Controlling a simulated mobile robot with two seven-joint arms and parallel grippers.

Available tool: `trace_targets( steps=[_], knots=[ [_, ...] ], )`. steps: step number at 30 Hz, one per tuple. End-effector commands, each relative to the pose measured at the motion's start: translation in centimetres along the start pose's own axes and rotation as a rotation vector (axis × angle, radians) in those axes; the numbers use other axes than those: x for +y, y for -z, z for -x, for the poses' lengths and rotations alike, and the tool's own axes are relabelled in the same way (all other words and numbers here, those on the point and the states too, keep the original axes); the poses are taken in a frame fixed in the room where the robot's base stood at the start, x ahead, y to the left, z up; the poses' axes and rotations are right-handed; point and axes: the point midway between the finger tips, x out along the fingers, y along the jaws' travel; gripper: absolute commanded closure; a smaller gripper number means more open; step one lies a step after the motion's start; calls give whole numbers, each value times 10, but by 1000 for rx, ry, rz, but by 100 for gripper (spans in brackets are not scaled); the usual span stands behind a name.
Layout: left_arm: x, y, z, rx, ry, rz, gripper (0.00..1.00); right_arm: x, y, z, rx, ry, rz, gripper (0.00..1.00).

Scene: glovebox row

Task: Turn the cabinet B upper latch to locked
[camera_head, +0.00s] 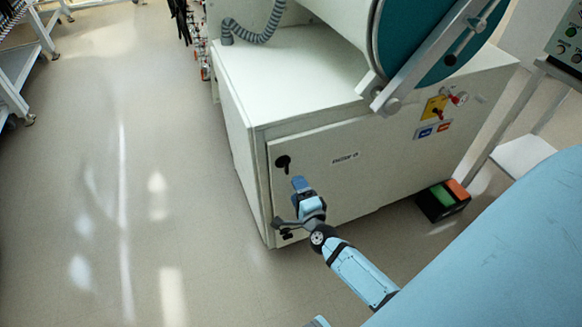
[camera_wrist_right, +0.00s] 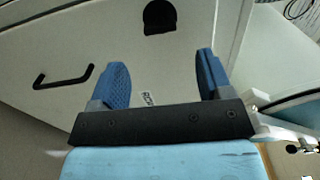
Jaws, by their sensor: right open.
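The cabinet door (camera_head: 350,185) is pale, with a small text label (camera_head: 345,158). The upper latch (camera_head: 283,162) is a small black knob near the door's upper left corner. My right gripper (camera_head: 298,188) is just below and right of the latch in the head view, in front of the door. My left gripper is not visible.
A black bar handle (camera_wrist_right: 63,77) is on the door, left of the fingers in the wrist view. A yellow switch plate (camera_head: 434,108) is further right on the cabinet. A black box with green and orange tops (camera_head: 443,200) stands on the floor. Floor (camera_head: 120,180) left is clear.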

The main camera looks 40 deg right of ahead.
Motion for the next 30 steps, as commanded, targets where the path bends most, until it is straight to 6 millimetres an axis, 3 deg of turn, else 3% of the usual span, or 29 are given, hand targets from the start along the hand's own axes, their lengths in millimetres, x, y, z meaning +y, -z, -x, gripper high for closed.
trace_targets(
  steps=[3, 9, 30],
  knots=[
    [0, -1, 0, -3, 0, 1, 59, 0, 0, 23, 0, -2, 0, 28],
    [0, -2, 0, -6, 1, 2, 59, 0, 0, 42, -1, 0, 0, 28],
    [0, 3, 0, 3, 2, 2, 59, 0, 0, 44, 0, 0, 0, 28]
  ],
)
